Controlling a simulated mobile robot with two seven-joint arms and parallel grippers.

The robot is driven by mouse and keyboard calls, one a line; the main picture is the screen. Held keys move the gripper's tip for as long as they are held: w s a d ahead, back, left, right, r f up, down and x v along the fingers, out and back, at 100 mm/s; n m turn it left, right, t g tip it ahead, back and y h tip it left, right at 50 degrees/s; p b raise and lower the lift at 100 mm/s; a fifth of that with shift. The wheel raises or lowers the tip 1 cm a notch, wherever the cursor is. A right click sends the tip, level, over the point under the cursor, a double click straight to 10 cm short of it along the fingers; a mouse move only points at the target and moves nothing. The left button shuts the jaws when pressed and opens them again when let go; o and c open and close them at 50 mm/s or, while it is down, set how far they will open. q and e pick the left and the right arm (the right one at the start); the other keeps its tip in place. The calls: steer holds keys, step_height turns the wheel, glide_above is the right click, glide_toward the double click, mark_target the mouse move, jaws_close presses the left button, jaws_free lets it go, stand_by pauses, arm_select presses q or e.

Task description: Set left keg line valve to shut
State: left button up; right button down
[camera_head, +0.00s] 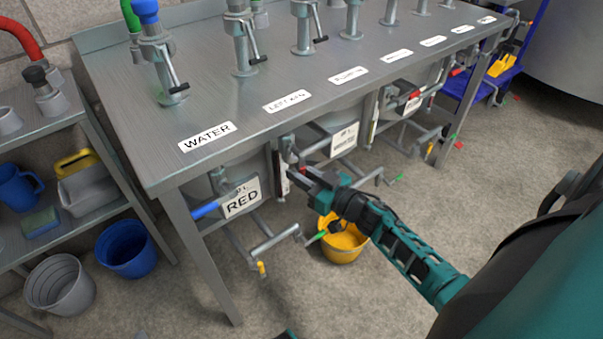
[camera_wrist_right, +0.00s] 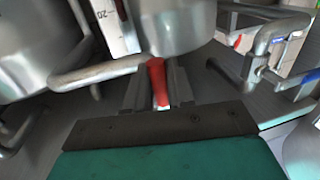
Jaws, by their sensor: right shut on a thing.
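A counter label that seems to read LEFT KEG (camera_head: 287,101) sits right of the WATER label (camera_head: 207,136). Below the counter's front edge, my right gripper (camera_head: 298,177) is at a small red valve lever (camera_head: 303,169), mostly hidden there by the fingers. In the right wrist view, the red lever (camera_wrist_right: 157,82) stands between the two fingers, and the gripper (camera_wrist_right: 158,92) is shut on it. The lever points along the fingers, beside a bent metal pipe (camera_wrist_right: 95,74). I cannot tell its exact turn position. My left gripper is not in view.
A keg labelled RED (camera_head: 241,198) with a blue lever (camera_head: 205,210) hangs left of the gripper. A yellow bucket (camera_head: 343,243) stands on the floor below my arm. Pipes with coloured levers stick out under the counter (camera_head: 160,183).

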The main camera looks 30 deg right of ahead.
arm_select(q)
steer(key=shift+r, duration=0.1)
arm_select(e)
steer(key=shift+d, duration=0.1)
stand_by(0.3)
steer(key=shift+d+r+n+p, duration=0.1)
steer(key=shift+d+n+p, duration=0.1)
steer(key=shift+n+p, duration=0.3)
steer(key=n+p, duration=0.1)
steer(key=d+n+p, duration=0.1)
steer(key=n, duration=0.1)
steer(key=shift+d+r+g+h, duration=0.25)
steer(key=shift+d+g+h, duration=0.05)
steer(key=shift+g, duration=0.1)
arm_select(q)
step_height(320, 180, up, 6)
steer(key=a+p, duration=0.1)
steer(key=p, duration=0.5)
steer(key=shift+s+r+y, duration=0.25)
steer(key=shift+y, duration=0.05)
arm_select(e)
steer(key=d+r+n+h, duration=0.3)
steer(key=r+n, duration=0.2)
steer(key=n, duration=0.6)
steer(key=shift+w+d+n+g, duration=0.2)
steer(key=shift+d+n+g, duration=0.1)
steer(key=shift+d+g, duration=0.1)
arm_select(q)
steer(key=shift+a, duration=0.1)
